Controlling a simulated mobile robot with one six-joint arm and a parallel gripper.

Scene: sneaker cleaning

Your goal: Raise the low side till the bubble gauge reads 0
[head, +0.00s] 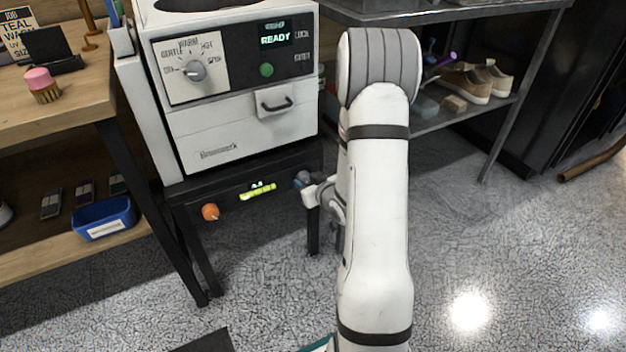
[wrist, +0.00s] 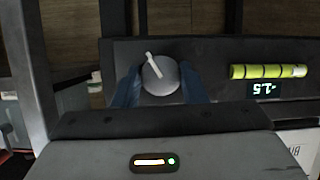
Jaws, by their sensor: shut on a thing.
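A dark stand under the white washer (head: 240,120) carries an orange knob (head: 210,211) at its left front and a grey knob (head: 303,178) at its right front. Between them is the yellow bubble gauge (head: 257,191) with a small readout. In the wrist view, turned upside down, the gauge (wrist: 262,71) has a paler patch at its right end. Its green digits (wrist: 264,90) look like 1.5 with a minus sign, not certain. My gripper (wrist: 158,82) is shut on the grey knob (wrist: 160,75), its blue fingers on either side. The knob's white pointer is tilted.
A wooden bench (head: 60,110) with a brush (head: 41,85) and a blue bin (head: 104,218) stands at left. A metal shelf (head: 440,118) with shoes (head: 465,86) stands at right. The washer display says READY. Grey floor is open at right.

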